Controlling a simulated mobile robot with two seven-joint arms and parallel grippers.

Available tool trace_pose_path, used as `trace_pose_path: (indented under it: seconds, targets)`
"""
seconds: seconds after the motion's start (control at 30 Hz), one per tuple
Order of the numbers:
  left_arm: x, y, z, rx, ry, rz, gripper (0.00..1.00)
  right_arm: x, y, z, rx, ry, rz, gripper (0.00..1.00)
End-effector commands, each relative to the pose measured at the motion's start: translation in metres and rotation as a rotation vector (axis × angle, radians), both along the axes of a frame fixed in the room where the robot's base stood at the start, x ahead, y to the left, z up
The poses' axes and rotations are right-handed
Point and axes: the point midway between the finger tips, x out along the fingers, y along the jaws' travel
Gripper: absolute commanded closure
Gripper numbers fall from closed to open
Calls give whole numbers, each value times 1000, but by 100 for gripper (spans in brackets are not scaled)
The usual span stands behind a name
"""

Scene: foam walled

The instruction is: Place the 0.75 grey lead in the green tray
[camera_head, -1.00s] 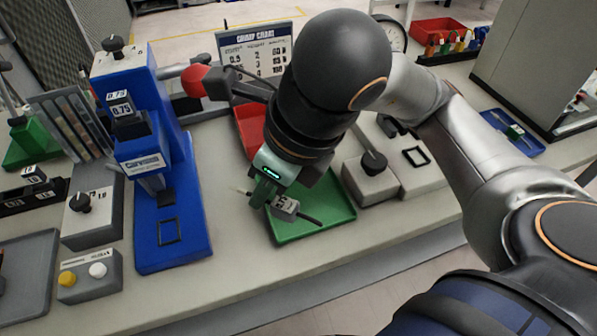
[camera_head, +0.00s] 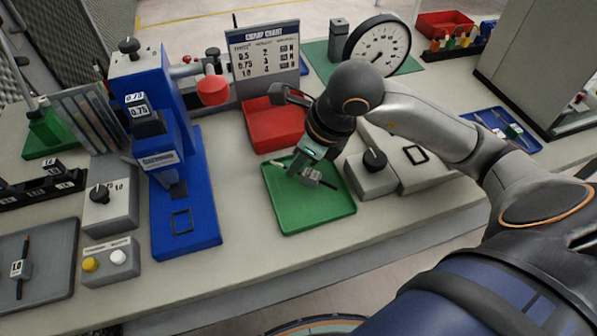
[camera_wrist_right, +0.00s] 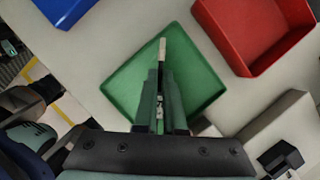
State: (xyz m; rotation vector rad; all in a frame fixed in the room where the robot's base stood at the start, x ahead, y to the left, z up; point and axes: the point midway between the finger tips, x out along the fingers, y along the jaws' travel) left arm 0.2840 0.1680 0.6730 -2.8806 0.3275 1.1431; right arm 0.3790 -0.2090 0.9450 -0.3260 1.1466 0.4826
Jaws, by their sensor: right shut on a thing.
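The green tray (camera_head: 310,213) lies on the bench and also shows in the right wrist view (camera_wrist_right: 118,84). My right gripper (camera_head: 303,170) is over the back part of the tray, pointing down. It is shut on a grey lead (camera_head: 328,184) with a pale tip and a tag; the tag is too small to read. The lead's pale end also shows beyond the fingers in the right wrist view (camera_wrist_right: 162,50). The lead is over or inside the tray; its exact height above the floor is unclear. My left gripper is not in view.
A red tray (camera_head: 272,128) stands behind the green tray. A blue press (camera_head: 165,150) is left, a grey block (camera_head: 372,178) right. A grey tray (camera_head: 40,285) holds a lead tagged 1.0; a blue tray (camera_head: 497,125) holds another lead. A crimp chart (camera_head: 264,55) stands behind.

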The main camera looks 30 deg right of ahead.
Motion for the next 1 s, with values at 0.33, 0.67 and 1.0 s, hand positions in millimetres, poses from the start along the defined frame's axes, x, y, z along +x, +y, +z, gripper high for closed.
trace_pose_path:
  seconds: [0.33,0.67,1.0]
  targets:
    - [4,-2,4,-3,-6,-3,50,7,-9,-36,2,5,0,100]
    - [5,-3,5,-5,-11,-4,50,8,-9,-44,1,0,0,100]
    - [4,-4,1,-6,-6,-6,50,8,-9,-47,1,1,-1,74]
